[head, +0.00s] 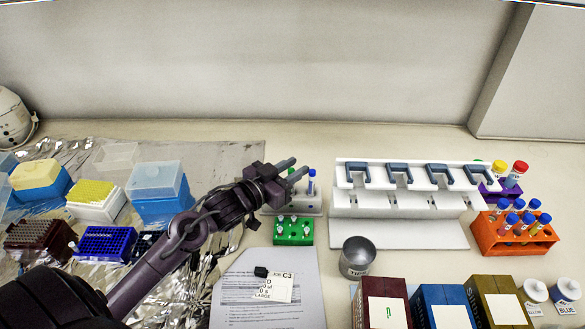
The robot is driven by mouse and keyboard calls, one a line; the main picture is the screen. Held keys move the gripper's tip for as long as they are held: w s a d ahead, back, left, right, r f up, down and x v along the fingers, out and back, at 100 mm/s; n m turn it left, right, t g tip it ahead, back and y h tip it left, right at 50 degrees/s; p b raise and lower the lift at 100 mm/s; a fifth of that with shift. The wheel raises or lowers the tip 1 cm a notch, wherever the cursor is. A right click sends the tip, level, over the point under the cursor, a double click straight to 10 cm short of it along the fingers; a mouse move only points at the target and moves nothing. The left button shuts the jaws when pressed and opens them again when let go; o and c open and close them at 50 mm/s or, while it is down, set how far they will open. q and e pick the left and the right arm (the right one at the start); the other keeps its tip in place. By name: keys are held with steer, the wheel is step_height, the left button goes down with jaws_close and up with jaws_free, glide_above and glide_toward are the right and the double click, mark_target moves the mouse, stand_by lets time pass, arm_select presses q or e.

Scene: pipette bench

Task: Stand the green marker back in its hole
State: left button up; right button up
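My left gripper (291,168) is over the small white holder (302,211) at the middle of the bench, its two fingers pointing away to the right with a narrow gap between them. A blue-capped white marker (311,184) stands upright in the holder, just right of the fingertips. My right gripper is not in view.
A green rack (293,232) stands in front of the holder. A white pipette stand (400,200), orange rack (515,240) and metal cup (357,257) are to the right. Tip boxes (158,190) stand on foil at left. A paper sheet (240,300) lies in front.

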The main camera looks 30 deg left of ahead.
arm_select(q)
steer(key=shift+o, duration=0.9)
steer(key=shift+s, duration=0.15)
steer(key=b+v, duration=0.1)
steer(key=v, duration=0.6)
steer(key=shift+s+a, duration=0.2)
steer(key=shift+s, duration=0.05)
